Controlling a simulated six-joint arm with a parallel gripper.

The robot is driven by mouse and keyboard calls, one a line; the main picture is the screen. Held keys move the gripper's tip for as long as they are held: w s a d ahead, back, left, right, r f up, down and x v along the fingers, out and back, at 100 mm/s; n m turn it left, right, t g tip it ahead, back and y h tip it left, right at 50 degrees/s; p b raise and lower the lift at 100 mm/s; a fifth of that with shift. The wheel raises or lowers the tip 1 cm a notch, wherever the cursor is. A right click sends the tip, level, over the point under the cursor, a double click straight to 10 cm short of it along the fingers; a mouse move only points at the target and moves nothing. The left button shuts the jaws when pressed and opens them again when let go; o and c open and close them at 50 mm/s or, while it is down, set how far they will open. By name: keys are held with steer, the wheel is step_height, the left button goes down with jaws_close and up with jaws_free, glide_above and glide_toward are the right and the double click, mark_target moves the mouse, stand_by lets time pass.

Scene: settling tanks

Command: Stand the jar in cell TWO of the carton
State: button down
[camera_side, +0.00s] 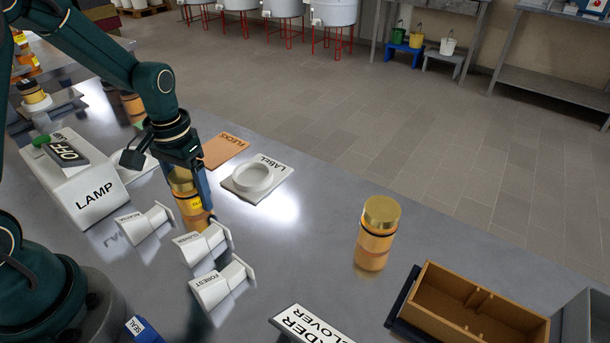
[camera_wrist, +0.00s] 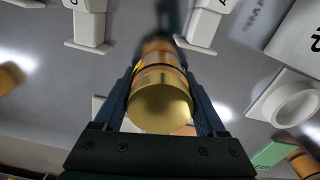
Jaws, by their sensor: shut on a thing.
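My gripper (camera_side: 193,192) is shut on an amber jar (camera_side: 187,203) with a gold lid, left of the table's middle. In the wrist view the jar (camera_wrist: 160,98) is between the two fingers, lid toward the camera. The jar looks upright; I cannot tell whether its base touches the table. A second similar jar (camera_side: 376,236) stands free at right of centre. The brown carton (camera_side: 440,316) is at the lower right, partly cut off by the frame. Dividers show inside it, and its visible part looks empty. I cannot read any cell numbers.
White stands (camera_side: 205,243) marked ACACIA, CLOVER and FOREST are close to the held jar. The LABEL plate (camera_side: 272,180) with a ring lies to its right. The LAMP box (camera_side: 90,196) is at left. An ORDER sign (camera_side: 310,326) stands near the carton. Bare table lies mid-way.

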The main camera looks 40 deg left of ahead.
steer(key=shift+f, duration=0.1)
jaws_free()
step_height(320, 180, up, 12)
steer(key=shift+r, duration=0.1)
steer(key=shift+s+d+r, duration=0.2)
steer(key=shift+d+r, duration=0.05)
steer(key=shift+r, duration=0.05)
steer(key=s+d+r+m+t, duration=0.2)
steer(key=s+d+t, duration=0.3)
steer(key=s, duration=0.5)
steer(key=d, duration=0.2)
steer(key=shift+d+t, duration=0.3)
